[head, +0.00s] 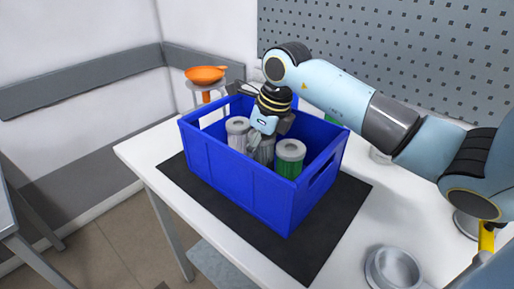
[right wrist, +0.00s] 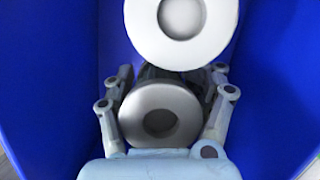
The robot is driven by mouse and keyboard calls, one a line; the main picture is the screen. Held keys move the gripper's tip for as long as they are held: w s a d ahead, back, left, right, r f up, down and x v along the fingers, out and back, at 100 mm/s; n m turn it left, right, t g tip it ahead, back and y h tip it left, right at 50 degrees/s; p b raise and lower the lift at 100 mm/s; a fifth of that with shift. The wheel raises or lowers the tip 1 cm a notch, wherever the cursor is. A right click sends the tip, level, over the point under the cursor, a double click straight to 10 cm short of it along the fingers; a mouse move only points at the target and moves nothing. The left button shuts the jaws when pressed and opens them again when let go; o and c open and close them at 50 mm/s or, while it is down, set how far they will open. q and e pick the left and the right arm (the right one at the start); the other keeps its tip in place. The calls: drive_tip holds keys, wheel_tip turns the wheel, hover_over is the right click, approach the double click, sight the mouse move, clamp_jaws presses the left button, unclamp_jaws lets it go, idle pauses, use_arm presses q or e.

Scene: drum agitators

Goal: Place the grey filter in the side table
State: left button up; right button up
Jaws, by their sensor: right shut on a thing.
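A blue crate (head: 235,184) stands on a black mat on the white table and holds several filters. My right gripper (head: 262,138) reaches down into it and is shut on a grey filter (head: 264,154). In the right wrist view the fingers of my right gripper (right wrist: 167,82) lie on both sides of the grey filter (right wrist: 158,113). The filter is still within the crate walls; its lower part is hidden. A pale filter (head: 237,127) stands to its left, and a green filter with a grey top (head: 290,158) to its right. My left gripper is out of view.
The black mat (head: 310,260) surrounds the crate on the white table (head: 140,150). A grey round part (head: 392,268) lies at the table's front right. An orange bowl (head: 206,74) stands behind the crate. Part of another table (head: 6,215) shows at the left edge.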

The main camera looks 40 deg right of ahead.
drive_tip(key=o, duration=1.3)
drive_tip(key=shift+s+f, duration=0.15)
drive_tip(key=shift+f, duration=0.1)
drive_tip(key=o, duration=0.5)
drive_tip(key=shift+d, duration=0.1)
drive_tip(key=shift+c, duration=0.2)
drive_tip(key=shift+r, duration=0.1)
drive_tip(key=shift+r, duration=0.2)
drive_tip(key=b+v, duration=0.1)
drive_tip(key=v, duration=0.9)
drive_tip(key=shift+d+r, duration=0.15)
drive_tip(key=shift+r, duration=0.7)
